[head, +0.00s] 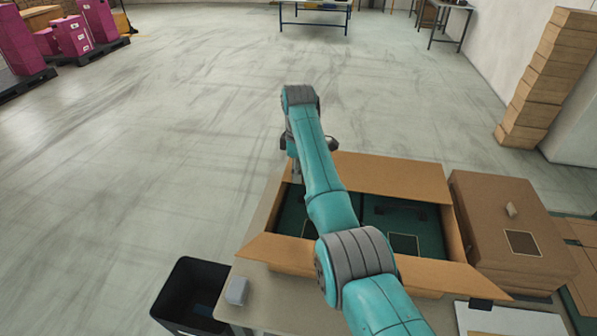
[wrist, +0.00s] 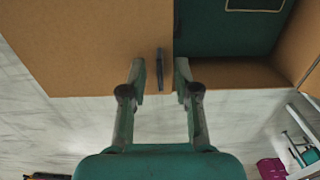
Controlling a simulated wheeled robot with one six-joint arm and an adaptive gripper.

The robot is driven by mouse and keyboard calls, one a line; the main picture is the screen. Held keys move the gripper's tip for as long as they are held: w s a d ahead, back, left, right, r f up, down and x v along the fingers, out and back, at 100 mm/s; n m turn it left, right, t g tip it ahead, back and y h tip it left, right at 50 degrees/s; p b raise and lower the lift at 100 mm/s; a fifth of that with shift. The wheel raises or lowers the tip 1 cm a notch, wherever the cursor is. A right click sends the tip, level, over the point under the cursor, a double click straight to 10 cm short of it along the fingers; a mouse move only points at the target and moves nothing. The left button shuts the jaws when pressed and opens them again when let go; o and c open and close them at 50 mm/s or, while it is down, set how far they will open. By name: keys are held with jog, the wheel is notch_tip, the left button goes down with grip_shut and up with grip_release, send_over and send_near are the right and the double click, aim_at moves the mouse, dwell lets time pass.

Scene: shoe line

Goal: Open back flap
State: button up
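An open cardboard box (head: 450,230) stands on the table, with green surfaces (head: 405,218) inside. Its back flap (head: 390,175) stretches away from the opening along the far side. My gripper (head: 297,172) is at the box's back left corner, and my arm crosses the box and hides part of it. In the wrist view my gripper (wrist: 159,68) is open, with its fingers apart on either side of a small dark tab (wrist: 160,72) at the edge of a brown cardboard panel (wrist: 90,50). Whether the fingers touch the tab or panel I cannot tell.
A closed brown box (head: 510,225) stands just right of the open one. A black bin (head: 185,295) and a small grey block (head: 237,291) are at the front left. Stacked cartons (head: 550,75) stand by the right wall.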

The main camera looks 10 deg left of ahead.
jog(key=shift+f, duration=0.15)
grip_shut()
